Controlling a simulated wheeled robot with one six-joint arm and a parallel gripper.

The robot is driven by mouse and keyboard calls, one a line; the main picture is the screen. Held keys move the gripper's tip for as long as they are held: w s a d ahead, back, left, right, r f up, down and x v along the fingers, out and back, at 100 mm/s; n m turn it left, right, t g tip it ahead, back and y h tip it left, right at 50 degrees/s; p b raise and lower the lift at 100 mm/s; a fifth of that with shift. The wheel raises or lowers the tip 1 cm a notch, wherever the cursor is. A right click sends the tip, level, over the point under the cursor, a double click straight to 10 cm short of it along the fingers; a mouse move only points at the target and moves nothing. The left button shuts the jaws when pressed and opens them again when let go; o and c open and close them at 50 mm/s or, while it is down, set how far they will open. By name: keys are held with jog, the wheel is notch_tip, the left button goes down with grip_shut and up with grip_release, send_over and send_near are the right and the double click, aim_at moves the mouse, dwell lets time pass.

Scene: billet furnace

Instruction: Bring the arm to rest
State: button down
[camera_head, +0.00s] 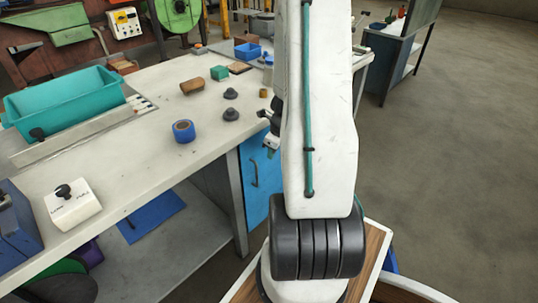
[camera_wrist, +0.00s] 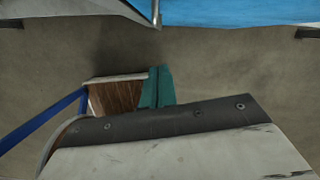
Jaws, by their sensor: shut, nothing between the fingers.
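My white arm (camera_head: 318,110) stands upright in the head view, with a teal cable along it and a dark ribbed joint at its lower end. My gripper (camera_head: 270,152) shows only in part at the arm's left side, beside the bench's right edge, and most of it is hidden behind the arm. In the wrist view, the teal fingers of my gripper (camera_wrist: 157,86) are together with nothing between them. They are above the floor and my own base.
The workbench (camera_head: 150,180) at left holds a teal bin (camera_head: 65,105), a blue tape roll (camera_head: 183,131), dark knobs (camera_head: 231,114) and a white switch box (camera_head: 73,203). A blue cabinet (camera_head: 257,180) is under its edge. Open floor (camera_head: 455,150) lies at right.

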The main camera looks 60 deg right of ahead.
jog(key=v, duration=0.7)
jog(key=shift+s+r, duration=0.15)
jog(key=shift+s, duration=0.15)
jog(key=shift+d, duration=0.1)
jog(key=s+a+r+n, duration=0.3)
jog(key=a+r+n, duration=0.5)
jog(key=a+n, duration=0.3)
jog(key=s+a+r+n+g, duration=0.1)
jog(key=s+a+r+n, duration=0.2)
jog(key=a+r+n, duration=0.5)
jog(key=s+a+r+n, duration=0.3)
jog(key=a+r+n, duration=0.5)
jog(key=a+n, duration=0.7)
jog(key=shift+s+n, duration=0.2)
jog(key=shift+n, duration=0.1)
